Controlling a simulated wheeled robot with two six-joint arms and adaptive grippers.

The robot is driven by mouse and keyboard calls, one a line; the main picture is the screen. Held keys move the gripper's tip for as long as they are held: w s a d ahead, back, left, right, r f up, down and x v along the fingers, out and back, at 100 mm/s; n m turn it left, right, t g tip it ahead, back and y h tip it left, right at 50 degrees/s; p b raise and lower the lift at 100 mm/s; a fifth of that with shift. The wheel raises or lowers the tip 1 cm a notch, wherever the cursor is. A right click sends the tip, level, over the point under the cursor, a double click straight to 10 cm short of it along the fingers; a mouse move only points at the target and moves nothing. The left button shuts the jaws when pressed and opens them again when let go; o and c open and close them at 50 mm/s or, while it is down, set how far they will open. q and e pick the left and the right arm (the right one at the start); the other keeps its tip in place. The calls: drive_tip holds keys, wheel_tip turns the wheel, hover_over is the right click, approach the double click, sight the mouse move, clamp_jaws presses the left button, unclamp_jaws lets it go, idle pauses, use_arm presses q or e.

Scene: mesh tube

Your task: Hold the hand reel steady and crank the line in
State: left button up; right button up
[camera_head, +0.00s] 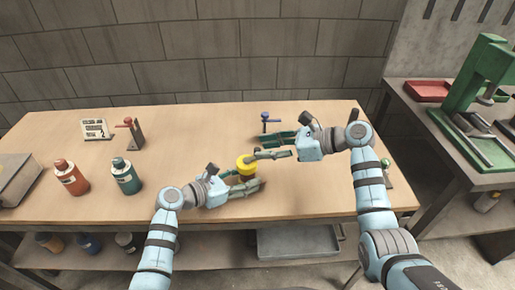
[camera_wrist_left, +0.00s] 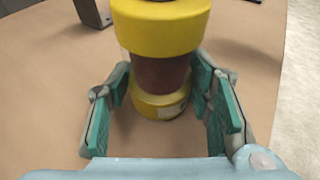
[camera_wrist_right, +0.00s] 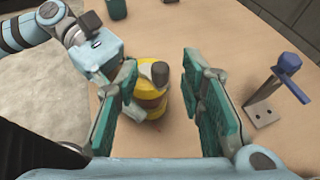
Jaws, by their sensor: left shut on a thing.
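The hand reel (camera_head: 246,163) is a yellow spool standing upright on the wooden bench. In the left wrist view the reel (camera_wrist_left: 160,30) shows two yellow flanges and a brown middle. My left gripper (camera_head: 250,184) is shut on the reel, one finger on each side of the brown middle. In the right wrist view a grey knob (camera_wrist_right: 160,72) sits on top of the reel. My right gripper (camera_head: 270,146) is open and empty, with its fingers apart beside and above the reel. The line itself cannot be made out.
A blue-handled stand (camera_head: 265,123) is behind the right gripper. A red bottle (camera_head: 71,178), a green bottle (camera_head: 126,177), a sign (camera_head: 95,129) and a red-handled stand (camera_head: 133,133) are at the left. The middle back of the bench (camera_head: 200,125) is clear.

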sight(259, 149)
drive_tip(key=x, duration=0.3)
drive_tip(key=shift+a, duration=0.15)
clamp_jaws()
drive_tip(key=shift+f, duration=0.1)
drive_tip(key=shift+s+m+t+h, duration=0.25)
drive_tip(key=shift+m+t+h, duration=0.3)
drive_tip(key=shift+m+t, duration=0.35)
drive_tip(key=shift+s+m+t+h, duration=0.25)
drive_tip(key=shift+m+t+h, duration=0.35)
drive_tip(key=shift+m+t, duration=0.3)
drive_tip(key=shift+s+m+t+h, duration=0.2)
drive_tip(key=shift+m+t+h, duration=0.35)
drive_tip(key=shift+m+t, duration=0.35)
unclamp_jaws()
